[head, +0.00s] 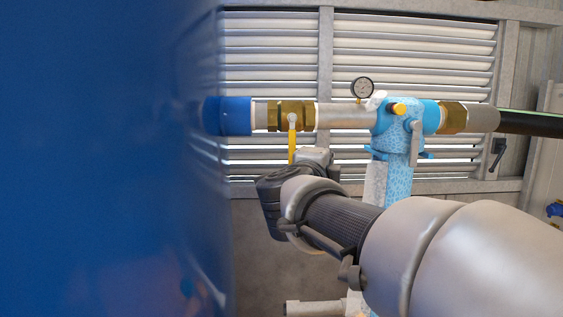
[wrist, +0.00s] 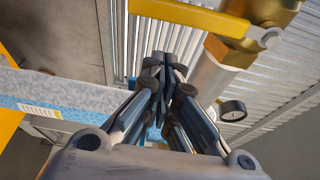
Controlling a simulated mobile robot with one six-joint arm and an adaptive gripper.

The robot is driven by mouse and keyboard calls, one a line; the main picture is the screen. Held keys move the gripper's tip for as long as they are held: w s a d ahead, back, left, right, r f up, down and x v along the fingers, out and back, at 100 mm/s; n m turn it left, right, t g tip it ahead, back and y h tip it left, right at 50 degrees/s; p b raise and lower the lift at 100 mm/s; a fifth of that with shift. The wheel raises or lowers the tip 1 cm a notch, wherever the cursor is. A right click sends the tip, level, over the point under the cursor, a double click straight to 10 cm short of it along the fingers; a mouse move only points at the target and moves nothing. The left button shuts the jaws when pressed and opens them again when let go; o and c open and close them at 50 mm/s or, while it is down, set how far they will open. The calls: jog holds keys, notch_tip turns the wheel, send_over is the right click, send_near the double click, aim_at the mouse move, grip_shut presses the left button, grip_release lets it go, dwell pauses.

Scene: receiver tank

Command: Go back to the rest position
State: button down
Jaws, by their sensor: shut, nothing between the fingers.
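My gripper (wrist: 163,60) is shut and empty in the wrist view, its fingers pointing towards the louvred wall. In the head view my arm reaches in from the lower right, and its dark wrist is just below the valve; the fingers are hidden there. The ball valve has a brass body (head: 291,116) and a yellow lever (head: 292,146) that hangs down, across the pipe. In the wrist view the yellow lever (wrist: 190,13) passes above the fingertips, apart from them as far as I can tell. The brass body (wrist: 268,12) is at upper right.
A large blue tank (head: 100,160) fills the left of the head view. A round gauge (head: 363,87) stands on the pipe (head: 345,116). A blue speckled post (head: 398,178) supports it. Louvred panels (head: 410,50) lie behind. The gauge also shows in the wrist view (wrist: 232,111).

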jog(key=d+b+v, duration=0.1)
jog(key=b+v, duration=0.1)
jog(key=v, duration=0.8)
jog(key=s+a+f+n+g+y+b, duration=0.1)
jog(key=s+a+f+n+y+b, duration=0.15)
jog(key=f+n+b, duration=0.55)
jog(key=s+a+f+n+g+y+b, duration=0.1)
jog(key=s+f+n+g+y+b, duration=0.2)
jog(key=f, duration=0.9)
jog(key=s+a+f+n+y+b, duration=0.2)
jog(key=s+f+n+y+b, duration=0.25)
jog(key=f+n, duration=0.4)
jog(key=s+d+f+g+h+b, duration=0.1)
jog(key=s+d+f+g+b, duration=0.1)
jog(key=s+f, duration=0.4)
jog(key=s+d+f+n+g+h+b, duration=0.1)
jog(key=s+d+f+g+b, duration=0.2)
jog(key=f, duration=1)
jog(key=s+d+f+n+g+h+b, duration=0.1)
jog(key=s+d+f+g+h+b, duration=0.1)
jog(key=s+d+f, duration=0.4)
notch_tip(320, 180, down, 4)
jog(key=s+g+b, duration=0.1)
jog(key=s+b, duration=0.1)
jog(key=s, duration=0.1)
jog(key=shift+d+f+b, duration=0.25)
jog(key=shift+d+b, duration=0.1)
jog(key=shift+d, duration=0.05)
jog(key=shift+w+n, duration=0.1)
jog(key=shift+n, duration=0.15)
